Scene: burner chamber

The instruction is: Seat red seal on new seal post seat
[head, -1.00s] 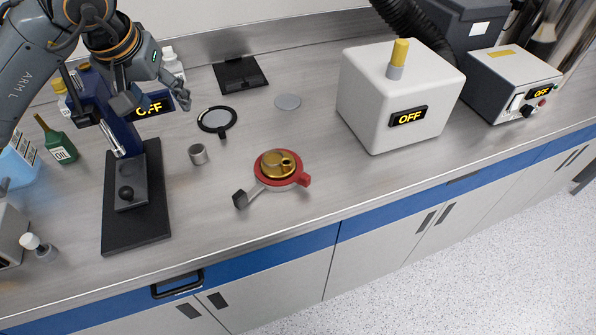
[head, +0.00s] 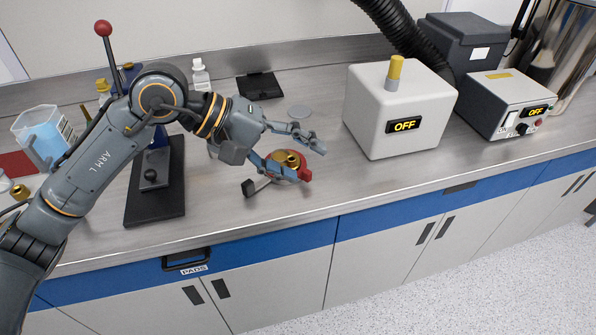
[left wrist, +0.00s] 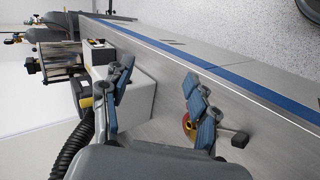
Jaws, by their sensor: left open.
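A round fixture with a gold top (head: 290,158), a red body (head: 305,175) and a grey arm with a black end (head: 250,188) sits on the bench. My left gripper (head: 308,163) is open and empty, with its fingers over and beside this fixture and partly hiding it. In the left wrist view, a piece of its red and gold (left wrist: 188,122) shows behind one finger of my left gripper (left wrist: 157,76). I cannot tell contact from the pictures. I cannot make out a separate red seal or the post seat with certainty. My right gripper is not in view.
A white box (head: 400,125) marked OFF stands to the right, with a control unit (head: 505,105) beyond. A black-based press (head: 155,205) with a red-knobbed lever (head: 103,28) stands left, partly behind my arm. The front edge is close.

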